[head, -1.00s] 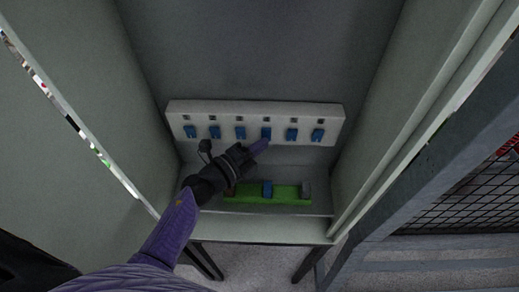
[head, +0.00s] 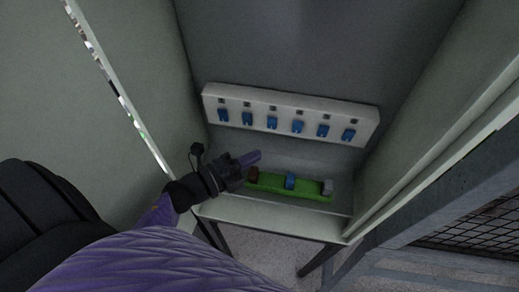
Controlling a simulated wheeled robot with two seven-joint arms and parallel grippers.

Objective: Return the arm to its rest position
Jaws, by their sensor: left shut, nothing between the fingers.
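My left gripper (head: 250,158) is shut and empty. My purple and black left arm (head: 175,205) comes in from the lower left. The white panel (head: 285,98) carries a row of several blue switches (head: 298,127), each with a small dark square above it. My right gripper does not show.
A green strip (head: 268,188) with a brown, a blue (head: 290,181) and a grey block (head: 327,187) lies on the shelf (head: 270,213) below the panel. Pale walls (head: 430,110) close in on both sides. A mesh fence (head: 470,225) stands at the right.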

